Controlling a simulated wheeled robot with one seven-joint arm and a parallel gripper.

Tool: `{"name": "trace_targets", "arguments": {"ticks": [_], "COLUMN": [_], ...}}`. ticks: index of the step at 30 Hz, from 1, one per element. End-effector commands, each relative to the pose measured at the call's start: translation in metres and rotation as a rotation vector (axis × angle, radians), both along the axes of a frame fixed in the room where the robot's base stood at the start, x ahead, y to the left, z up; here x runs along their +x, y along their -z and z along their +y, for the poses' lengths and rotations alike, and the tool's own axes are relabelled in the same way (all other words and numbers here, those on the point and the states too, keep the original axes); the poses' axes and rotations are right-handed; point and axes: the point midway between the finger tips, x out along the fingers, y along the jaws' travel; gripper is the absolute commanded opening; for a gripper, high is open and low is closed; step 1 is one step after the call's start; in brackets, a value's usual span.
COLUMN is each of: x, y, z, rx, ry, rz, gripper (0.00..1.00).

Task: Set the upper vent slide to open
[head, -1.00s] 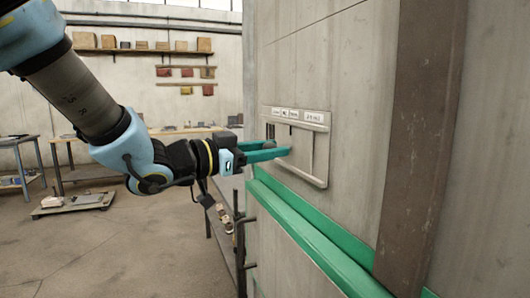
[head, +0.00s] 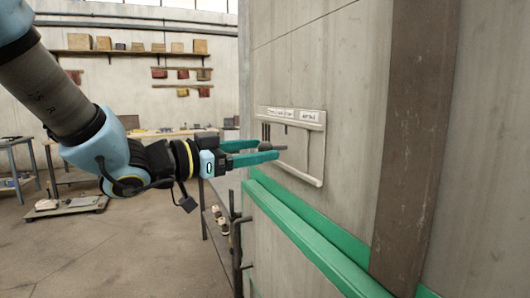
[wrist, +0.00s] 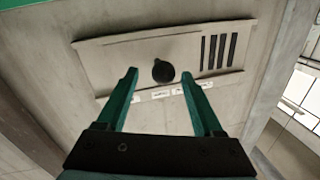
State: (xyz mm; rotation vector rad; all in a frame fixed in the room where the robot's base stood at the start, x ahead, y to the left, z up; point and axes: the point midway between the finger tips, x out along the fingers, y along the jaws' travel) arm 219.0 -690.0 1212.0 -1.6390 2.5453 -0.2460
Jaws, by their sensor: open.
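The vent slide is a pale panel (head: 297,150) on the grey wall, with a dark round knob (head: 266,146). In the wrist view the panel (wrist: 120,52) spans the top, and the knob (wrist: 163,71) sits near its middle. Several dark slots (wrist: 220,50) show uncovered at the panel's right end there; they are at its left end in the head view. My gripper (head: 267,150) has its two green fingers apart. In the wrist view the fingertips (wrist: 159,75) stand either side of the knob, with a gap on both sides. I cannot tell the exact depth between tips and panel.
A green rail (head: 305,240) juts from the wall below the panel. A brown post (head: 418,150) stands to the right. A dark rack (head: 225,225) is below my gripper. Small white labels (head: 280,114) run along the panel's top edge. Open floor lies at left.

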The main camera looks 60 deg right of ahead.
Motion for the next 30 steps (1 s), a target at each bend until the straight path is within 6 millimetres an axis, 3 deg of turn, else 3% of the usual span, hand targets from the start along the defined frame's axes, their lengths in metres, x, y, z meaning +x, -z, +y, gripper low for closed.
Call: {"name": "trace_targets", "arguments": {"ticks": [6, 12, 18, 30], "x": [0.020, 0.031, 0.034, 0.034], "y": [0.002, 0.002, 0.001, 0.000], "z": [0.042, 0.067, 0.076, 0.076], "rx": [-0.001, 0.000, 0.000, 0.000], "ry": [-0.004, -0.002, 0.001, 0.001], "rz": [-0.002, -0.002, 0.000, 0.000], "gripper": [0.69, 0.69, 0.69, 0.69]}}
